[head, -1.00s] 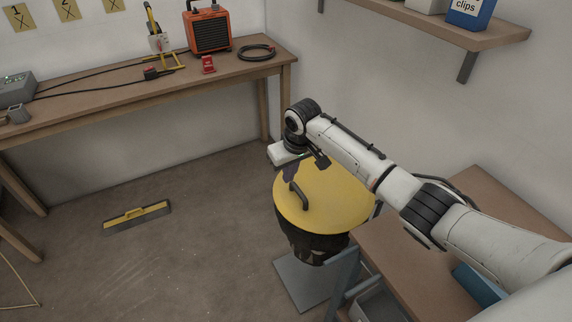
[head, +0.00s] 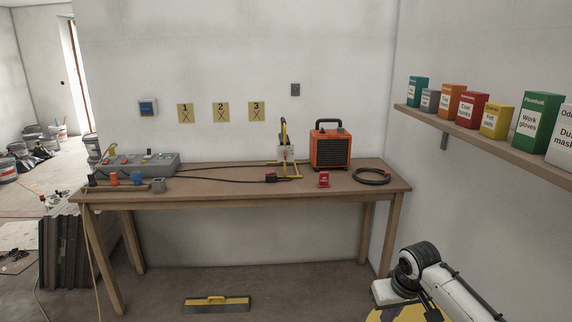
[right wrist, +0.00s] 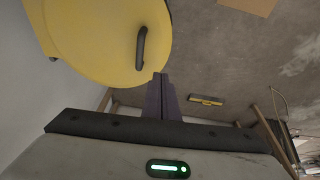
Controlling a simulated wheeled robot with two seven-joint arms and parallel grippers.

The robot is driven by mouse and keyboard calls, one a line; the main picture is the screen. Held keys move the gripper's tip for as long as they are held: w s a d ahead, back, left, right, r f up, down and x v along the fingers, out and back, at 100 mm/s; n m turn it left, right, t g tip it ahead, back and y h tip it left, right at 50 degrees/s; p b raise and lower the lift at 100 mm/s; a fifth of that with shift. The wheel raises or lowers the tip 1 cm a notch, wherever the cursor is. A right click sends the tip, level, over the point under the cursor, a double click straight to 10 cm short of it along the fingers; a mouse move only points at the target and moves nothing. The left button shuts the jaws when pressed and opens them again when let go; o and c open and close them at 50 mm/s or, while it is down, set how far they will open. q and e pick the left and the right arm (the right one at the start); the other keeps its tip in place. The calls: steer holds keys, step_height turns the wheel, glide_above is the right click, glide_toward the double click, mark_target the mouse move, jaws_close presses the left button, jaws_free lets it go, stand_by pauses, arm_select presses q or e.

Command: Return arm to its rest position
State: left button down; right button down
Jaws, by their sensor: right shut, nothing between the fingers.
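My right arm (head: 446,288) shows at the bottom right corner of the head view, partly cut off by the frame edge. In the right wrist view my right gripper (right wrist: 160,80) has its dark fingers together, with nothing between them. A round yellow lid (right wrist: 90,40) with a dark handle (right wrist: 141,48) is beside the fingertips in that view. The fingertips appear close to the handle, but I cannot tell the gap. In the head view only a sliver of the lid (head: 379,315) shows under the arm. My left arm and gripper are out of view.
A wooden workbench (head: 245,203) along the back wall holds an orange heater (head: 330,149), a grey control box (head: 140,164) and cables. A wall shelf (head: 480,143) with several boxes is at right. A yellow-topped broom head (head: 216,303) lies on the floor.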

steer(key=d+f+b, duration=0.1)
steer(key=f, duration=0.2)
steer(key=w+d+f+b, duration=0.1)
steer(key=f+b, duration=0.1)
steer(key=f, duration=0.1)
steer(key=w+d+f+b, duration=0.1)
steer(key=f, duration=0.2)
steer(key=shift+d+f+b, duration=0.1)
steer(key=shift+f+b, duration=0.3)
steer(key=shift+b, duration=0.45)
